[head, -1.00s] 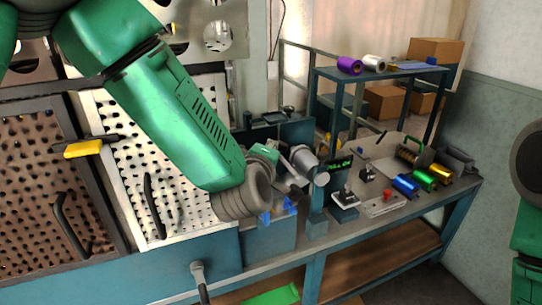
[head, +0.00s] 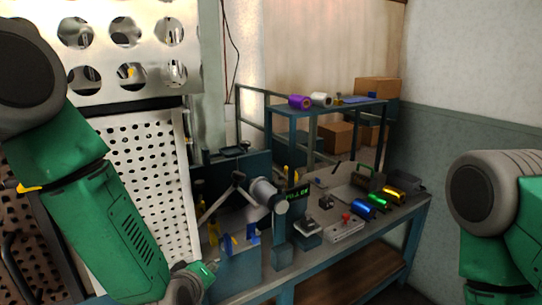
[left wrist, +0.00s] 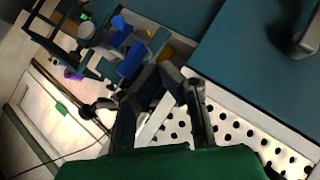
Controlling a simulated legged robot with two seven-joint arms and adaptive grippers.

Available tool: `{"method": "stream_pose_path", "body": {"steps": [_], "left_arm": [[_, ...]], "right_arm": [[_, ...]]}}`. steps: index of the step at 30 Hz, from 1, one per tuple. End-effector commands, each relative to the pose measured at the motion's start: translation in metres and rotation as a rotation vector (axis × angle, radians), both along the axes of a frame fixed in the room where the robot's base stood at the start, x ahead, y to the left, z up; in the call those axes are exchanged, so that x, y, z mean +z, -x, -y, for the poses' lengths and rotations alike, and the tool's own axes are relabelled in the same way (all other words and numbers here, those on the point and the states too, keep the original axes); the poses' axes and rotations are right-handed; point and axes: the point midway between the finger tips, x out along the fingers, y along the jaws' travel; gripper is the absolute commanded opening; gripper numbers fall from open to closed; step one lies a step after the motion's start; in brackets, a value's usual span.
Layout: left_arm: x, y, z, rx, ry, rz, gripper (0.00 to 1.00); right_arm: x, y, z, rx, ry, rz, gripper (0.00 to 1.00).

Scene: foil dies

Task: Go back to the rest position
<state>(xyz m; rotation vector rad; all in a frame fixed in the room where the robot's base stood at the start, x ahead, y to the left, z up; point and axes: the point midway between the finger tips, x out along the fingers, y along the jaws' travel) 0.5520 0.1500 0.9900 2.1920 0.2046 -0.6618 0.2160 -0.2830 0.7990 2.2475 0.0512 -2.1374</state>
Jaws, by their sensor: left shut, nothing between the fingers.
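My left arm comes in from the left in the head view, bends, and runs down to the bottom edge. Its wrist (head: 188,284) is cut off there, left of the workbench (head: 262,288). My left gripper (left wrist: 166,78) shows in the left wrist view, its dark fingers together with nothing held. Blue parts of the bench equipment (left wrist: 131,60) lie beyond the fingers in that view; I see no contact. My right arm (head: 490,205) is at the right edge of the head view, and its gripper is out of frame.
The bench carries a press with a green display (head: 297,193), a blue roll (head: 363,209) and other foil rolls. A shelf behind holds a purple roll (head: 299,102). White perforated panels (head: 150,165) stand behind my left arm. The wall at right is bare.

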Motion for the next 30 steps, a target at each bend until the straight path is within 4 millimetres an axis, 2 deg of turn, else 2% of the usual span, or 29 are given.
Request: {"method": "stream_pose_path", "body": {"steps": [1,3,5,6,8,9,13,15,18,21,24,30], "left_arm": [[-0.042,0.022,-0.009,-0.044,-0.06,-0.07,0.0],[-0.085,0.052,-0.022,-0.115,-0.144,-0.163,0.0],[-0.119,0.081,-0.034,-0.18,-0.212,-0.244,0.0],[-0.141,0.101,-0.042,-0.224,-0.254,-0.298,0.0],[-0.172,0.134,-0.054,-0.296,-0.315,-0.383,0.0],[-0.191,0.156,-0.063,-0.347,-0.352,-0.439,0.0],[-0.241,0.23,-0.091,-0.513,-0.453,-0.62,0.0],[-0.258,0.265,-0.104,-0.594,-0.49,-0.701,0.0],[-0.273,0.304,-0.118,-0.687,-0.524,-0.791,0.0],[-0.279,0.328,-0.127,-0.746,-0.541,-0.844,0.0],[-0.28,0.338,-0.13,-0.77,-0.546,-0.865,0.0],[-0.28,0.338,-0.13,-0.77,-0.546,-0.865,0.0]], "right_arm": [[-0.014,0.0,0.0,0.0,0.0,0.0,0.0],[-0.024,0.0,0.0,0.0,0.0,0.0,0.0],[-0.032,0.0,0.0,0.0,0.0,0.0,0.0],[-0.038,0.0,0.0,0.0,0.0,0.0,0.0],[-0.046,0.0,0.0,0.0,0.0,0.0,0.0],[-0.052,0.0,0.0,0.0,0.0,0.0,0.0],[-0.07,0.0,0.0,0.0,0.0,0.0,0.0],[-0.078,0.0,0.0,0.0,0.0,0.0,0.0],[-0.085,0.0,0.0,0.0,0.0,0.0,0.0],[-0.089,0.0,0.0,0.0,0.0,0.0,0.0],[-0.09,0.0,0.0,0.0,0.0,0.0,0.0],[-0.09,0.0,0.0,0.0,0.0,0.0,0.0]]}}
